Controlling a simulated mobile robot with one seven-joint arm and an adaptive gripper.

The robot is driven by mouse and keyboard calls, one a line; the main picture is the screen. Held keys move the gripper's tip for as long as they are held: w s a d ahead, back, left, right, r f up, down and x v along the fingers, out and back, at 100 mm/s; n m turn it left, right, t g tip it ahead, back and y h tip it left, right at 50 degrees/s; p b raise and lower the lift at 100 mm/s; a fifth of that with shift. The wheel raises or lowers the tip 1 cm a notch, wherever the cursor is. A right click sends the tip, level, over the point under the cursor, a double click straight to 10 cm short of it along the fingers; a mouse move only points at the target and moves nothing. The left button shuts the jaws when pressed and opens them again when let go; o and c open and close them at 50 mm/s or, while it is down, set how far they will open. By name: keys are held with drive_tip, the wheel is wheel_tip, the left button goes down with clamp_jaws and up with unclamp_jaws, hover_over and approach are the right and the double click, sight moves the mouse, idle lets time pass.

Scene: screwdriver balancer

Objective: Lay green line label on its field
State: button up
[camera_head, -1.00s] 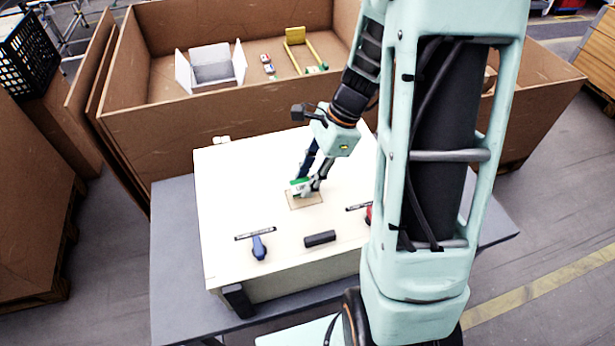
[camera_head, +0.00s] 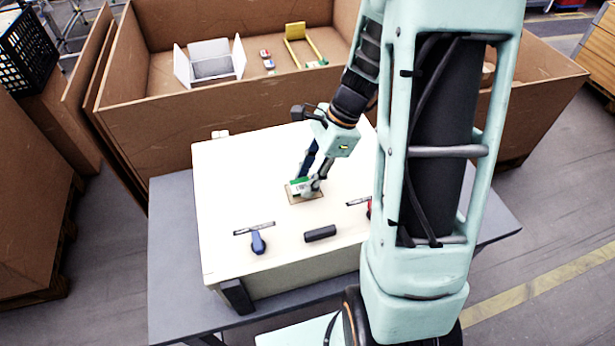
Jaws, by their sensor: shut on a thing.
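The green line label (camera_head: 298,185), a small green and white piece, is in my gripper (camera_head: 309,187). My gripper is shut on it and points down at the white board. The label is at the tan square field (camera_head: 304,199) on the board, over its upper part. I cannot tell whether the label touches the field. Part of the label and field is hidden behind the fingers.
The white board (camera_head: 235,185) lies on a grey table (camera_head: 170,260). A blue-handled tool (camera_head: 258,243), a black cylinder (camera_head: 320,233) and a partly hidden red item (camera_head: 369,209) are near its front. A large brown crate (camera_head: 160,135) stands behind.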

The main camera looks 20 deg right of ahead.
drive_tip(key=shift+f, duration=0.35)
idle(0.4)
drive_tip(key=o, duration=0.9)
drive_tip(key=v, duration=1.2)
